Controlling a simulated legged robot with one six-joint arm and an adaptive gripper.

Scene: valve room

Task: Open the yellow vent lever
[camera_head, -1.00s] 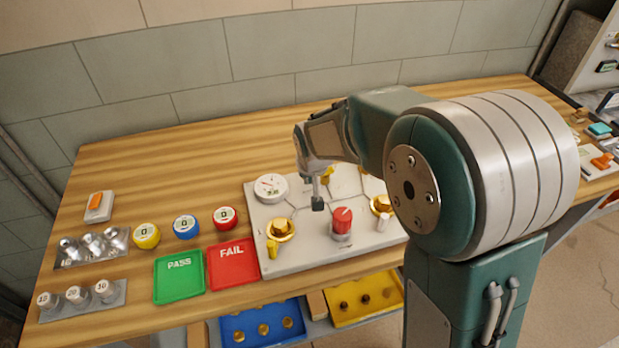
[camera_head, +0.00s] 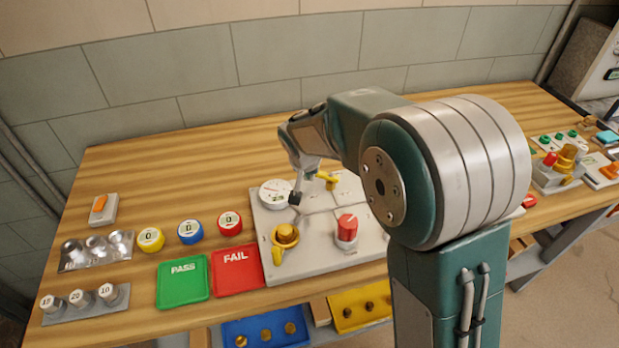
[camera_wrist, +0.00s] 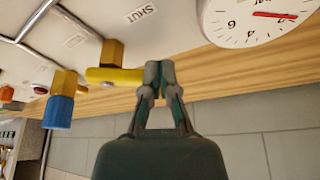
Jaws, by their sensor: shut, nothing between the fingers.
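The yellow vent lever (camera_head: 327,181) sits on the light grey valve panel (camera_head: 318,255), near its back edge and right of the gauge. In the wrist view the yellow lever (camera_wrist: 112,72) is beside the "SHUT" label, its handle end at my fingertips. I cannot tell whether they touch. My gripper (camera_head: 295,198) is shut and empty, pointing down over the panel between the gauge and the lever. The shut fingertips also show in the wrist view (camera_wrist: 159,73). My arm hides the panel's right part.
A round gauge (camera_head: 275,193), a brass valve with a yellow handle (camera_head: 285,236) and a red knob (camera_head: 347,228) stand close by on the panel. Green PASS (camera_head: 183,284) and red FAIL (camera_head: 237,268) trays lie left. The wooden bench behind the panel is clear.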

